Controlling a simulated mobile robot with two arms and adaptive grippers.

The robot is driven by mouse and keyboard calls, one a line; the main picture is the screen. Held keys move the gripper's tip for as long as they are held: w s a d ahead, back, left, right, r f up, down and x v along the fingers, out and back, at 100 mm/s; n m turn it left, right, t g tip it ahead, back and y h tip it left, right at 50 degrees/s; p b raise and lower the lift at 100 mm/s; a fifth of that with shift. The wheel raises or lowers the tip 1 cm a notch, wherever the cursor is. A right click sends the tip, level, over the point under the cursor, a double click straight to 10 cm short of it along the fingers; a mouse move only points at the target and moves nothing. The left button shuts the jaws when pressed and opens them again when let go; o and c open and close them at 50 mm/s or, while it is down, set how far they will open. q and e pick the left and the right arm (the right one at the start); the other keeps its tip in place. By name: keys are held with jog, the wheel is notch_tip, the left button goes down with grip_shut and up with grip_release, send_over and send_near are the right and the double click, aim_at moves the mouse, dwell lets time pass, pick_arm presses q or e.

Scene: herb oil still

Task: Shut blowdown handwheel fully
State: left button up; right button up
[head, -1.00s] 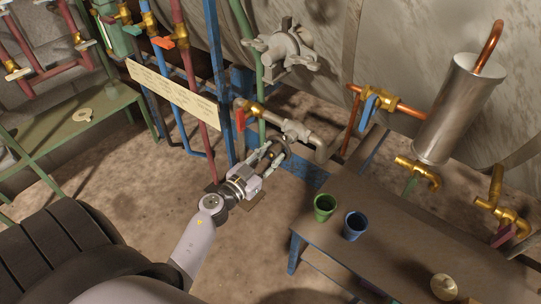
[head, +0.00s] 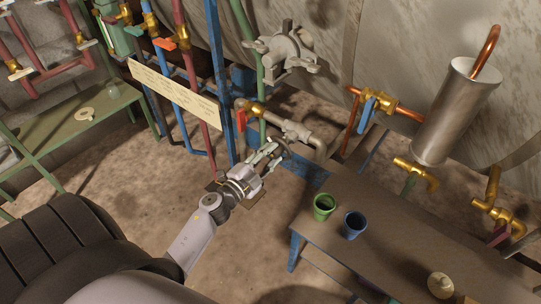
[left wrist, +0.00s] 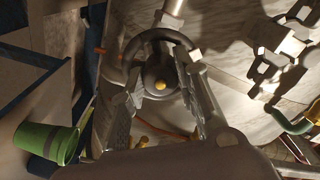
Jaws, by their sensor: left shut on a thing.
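The blowdown handwheel (left wrist: 134,43) is a dark round wheel with a hub and a small brass-coloured centre nut in the left wrist view. In the head view the handwheel (head: 286,147) is small and partly hidden by my gripper, beside the grey valve and pipe (head: 297,131). My left gripper (head: 270,154) faces it. In the left wrist view the left gripper's fingers (left wrist: 162,88) lie on either side of the hub, across the wheel, and are shut on it. How far the wheel is turned cannot be told. My right gripper is not in view.
A brown table (head: 385,240) with a green cup (head: 324,207) and a blue cup (head: 355,225) stands right of my arm. A cream sign (head: 175,93) and upright pipes are to the left. Floor is clear left of my arm.

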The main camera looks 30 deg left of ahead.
pick_arm(q)
jog(key=m, duration=0.4)
jog(key=shift+m, duration=0.4)
jog(key=shift+m+b, duration=0.7)
jog(key=shift+m, duration=1.9)
jog(key=o, duration=1.2)
jog(key=shift+r, duration=0.1)
jog(key=shift+c, duration=0.2)
jog(key=shift+s, duration=0.1)
jog(key=s, duration=1.1)
jog(key=shift+s+a, duration=0.4)
jog(key=shift+a, duration=0.05)
